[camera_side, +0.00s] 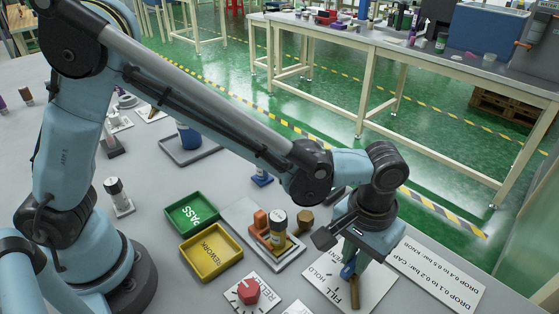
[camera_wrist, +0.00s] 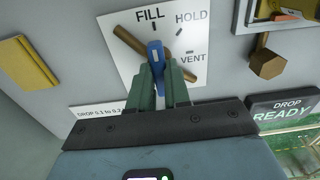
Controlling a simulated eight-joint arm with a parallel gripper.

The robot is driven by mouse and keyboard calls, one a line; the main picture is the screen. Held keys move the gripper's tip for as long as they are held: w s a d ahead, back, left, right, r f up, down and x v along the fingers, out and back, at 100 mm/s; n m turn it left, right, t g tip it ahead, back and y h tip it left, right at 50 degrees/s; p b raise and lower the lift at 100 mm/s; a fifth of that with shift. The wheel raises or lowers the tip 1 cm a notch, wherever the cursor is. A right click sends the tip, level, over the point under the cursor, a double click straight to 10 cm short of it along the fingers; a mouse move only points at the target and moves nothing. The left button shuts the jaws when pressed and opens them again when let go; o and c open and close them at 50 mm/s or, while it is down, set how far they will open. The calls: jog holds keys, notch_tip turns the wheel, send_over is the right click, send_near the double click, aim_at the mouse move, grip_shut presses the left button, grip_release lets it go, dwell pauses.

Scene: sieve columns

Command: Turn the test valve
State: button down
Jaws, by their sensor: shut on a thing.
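The test valve has a blue lever (camera_wrist: 156,54) and a brown bar-shaped part (camera_wrist: 130,42) over a white plate (camera_wrist: 185,62) marked FILL, HOLD and VENT. My gripper (camera_wrist: 159,72) has its two green fingers shut on the blue lever. In the wrist view the lever's tip lies just below the word FILL, and the brown bar slants to its left. In the side view my gripper (camera_side: 350,262) reaches down onto the valve, with the blue lever (camera_side: 347,271) and brown bar (camera_side: 354,292) partly showing beneath it. The fingers hide the lever's lower part.
Further left are a green PASS tray (camera_side: 171,224) and yellow REWORK tray (camera_side: 184,257). A red knob (camera_side: 248,290) sits in front.

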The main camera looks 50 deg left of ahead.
aim_at(355, 261)
jog(key=c, duration=1.1)
grip_release()
jog(key=shift+r, duration=0.1)
notch_tip(355, 261, up, 12)
jog(key=s+a+t, duration=0.1)
jog(key=a+t, duration=0.1)
jog(key=a, duration=0.7)
jog(key=s+a+f+t, duration=0.1)
jog(key=s+a+t, duration=0.1)
jog(key=a, duration=0.6)
jog(key=s+a+t, duration=0.1)
jog(key=a+t, duration=0.2)
jog(key=a, duration=0.6)
jog(key=shift+s+a+f, duration=0.3)
jog(key=shift+f, duration=0.1)
